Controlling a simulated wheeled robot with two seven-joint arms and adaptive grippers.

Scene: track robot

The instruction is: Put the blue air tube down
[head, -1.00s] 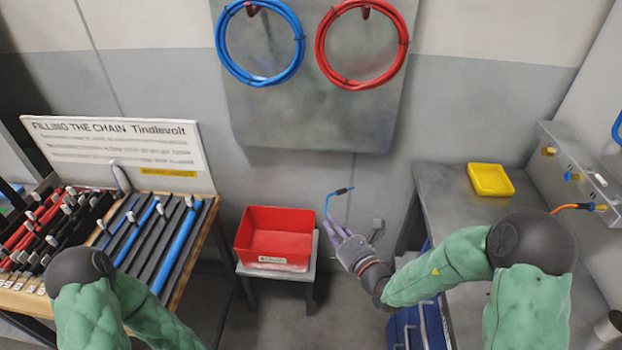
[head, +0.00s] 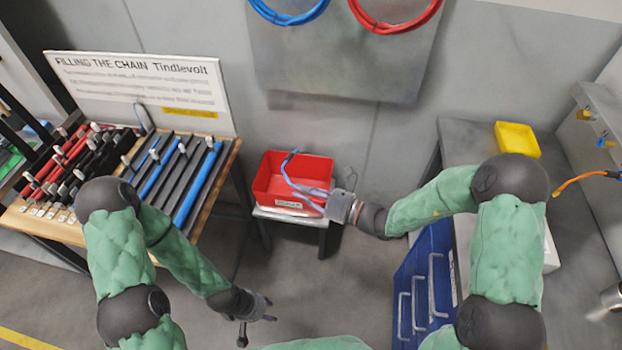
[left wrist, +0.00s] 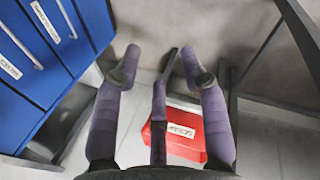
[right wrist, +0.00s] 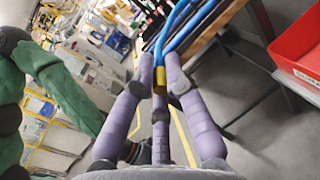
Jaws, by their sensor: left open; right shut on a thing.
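My right gripper (head: 312,196) is shut on the blue air tube (head: 287,172). In the head view the curved tube overlaps the red bin (head: 262,182); I cannot tell its height over the bin. In the right wrist view, my right gripper's fingers (right wrist: 160,78) close around the tube's brass-coloured end (right wrist: 159,86), and blue tubing (right wrist: 172,25) runs up from there. The red bin's side shows at the right (right wrist: 302,42). My left gripper (head: 268,308) is open and empty, low over the floor. The left wrist view shows its spread fingers (left wrist: 160,62) with the bin (left wrist: 186,132) beyond.
The bin stands on a small grey stand (head: 325,228). A wooden rack table (head: 225,165) with black, red and blue lengths is at left. A blue drawer cabinet (head: 420,290) and grey bench (head: 470,135) with a yellow tray (head: 517,139) are at right. Floor between is clear.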

